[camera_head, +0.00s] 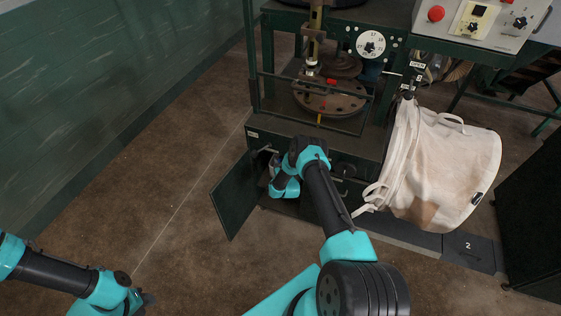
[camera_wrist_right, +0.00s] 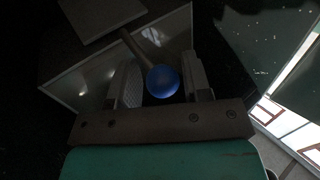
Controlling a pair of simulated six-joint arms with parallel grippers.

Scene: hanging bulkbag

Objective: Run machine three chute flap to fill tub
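My right gripper (camera_head: 277,168) reaches into the front of the green machine (camera_head: 320,130), beside a dark green flap (camera_head: 233,203) that stands swung open at the left. In the right wrist view a blue ball knob (camera_wrist_right: 163,82) on a rod sits between the two fingers of the right gripper (camera_wrist_right: 163,88). The fingers stand apart with a narrow gap at each side of the knob, so they look open around it. My left gripper (camera_head: 146,300) is low at the left, above the floor, small and dark. I cannot make out a tub.
A cream fabric bag (camera_head: 440,170) hangs at the machine's right side. A floor plate marked 2 (camera_head: 470,248) lies below it. A control panel (camera_head: 480,22) with a red button stands at the upper right. The floor at the left is clear.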

